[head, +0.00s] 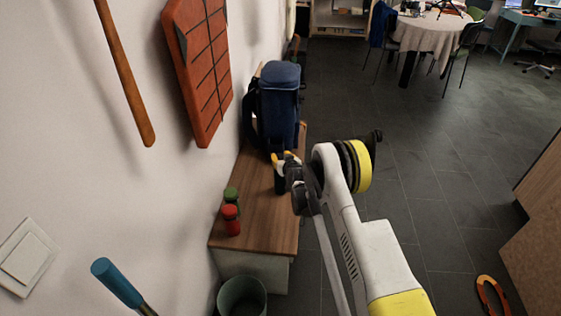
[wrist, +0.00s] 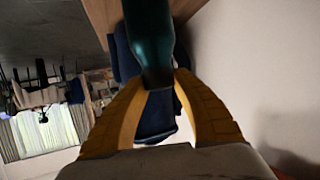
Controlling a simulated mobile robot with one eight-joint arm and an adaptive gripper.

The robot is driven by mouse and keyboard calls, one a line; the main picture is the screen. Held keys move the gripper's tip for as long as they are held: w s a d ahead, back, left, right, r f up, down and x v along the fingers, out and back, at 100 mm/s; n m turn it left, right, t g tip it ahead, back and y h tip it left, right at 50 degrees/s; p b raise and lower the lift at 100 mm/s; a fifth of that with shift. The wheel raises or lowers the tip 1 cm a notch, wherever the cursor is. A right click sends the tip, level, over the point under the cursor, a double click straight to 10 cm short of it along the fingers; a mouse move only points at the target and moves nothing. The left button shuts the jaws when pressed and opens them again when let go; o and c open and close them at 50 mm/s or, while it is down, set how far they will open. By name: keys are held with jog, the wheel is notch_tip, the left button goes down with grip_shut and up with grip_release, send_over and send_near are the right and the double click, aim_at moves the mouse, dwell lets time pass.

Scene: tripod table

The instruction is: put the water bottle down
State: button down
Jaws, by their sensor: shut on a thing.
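The water bottle (wrist: 148,40) is dark teal and fills the top middle of the wrist view. My gripper (wrist: 158,82) has its yellow fingers on both sides of the bottle's near end and is shut on it. In the head view, my gripper (head: 285,158) is over the right part of the wooden bench top (head: 250,205), in front of the blue backpack. A dark part of the bottle (head: 280,182) shows just below the fingers. I cannot tell whether its lower end touches the bench.
The blue backpack (head: 279,100) stands on the bench behind my gripper. A green-topped container (head: 231,194) and a red one (head: 231,220) stand at the bench's left front. A grey bin (head: 242,300) is in front. Bare bench top lies between the containers and my gripper.

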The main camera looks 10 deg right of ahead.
jog(key=shift+f, duration=0.25)
jog(key=c, duration=1.1)
grip_release()
jog(key=shift+f, duration=0.1)
jog(key=shift+o, duration=0.2)
jog(key=shift+s+r, duration=0.1)
jog(key=shift+r, duration=0.15)
jog(key=a+p+v, duration=0.1)
jog(key=p+v, duration=0.1)
jog(key=v, duration=0.9)
jog(key=s+r+g, duration=0.2)
jog(key=s+r, duration=0.4)
jog(key=r, duration=0.7)
jog(key=s+r+g, duration=0.1)
jog(key=s+r, duration=0.5)
jog(key=r, duration=0.6)
jog(key=s+r+g, duration=0.1)
jog(key=s+r, duration=0.1)
jog(key=s, duration=1.4)
jog(key=s+r+g+h, duration=0.1)
jog(key=s+r+g, duration=0.1)
jog(key=s, duration=1.4)
jog(key=shift+d+m+g, duration=0.3)
jog(key=shift+m, duration=0.1)
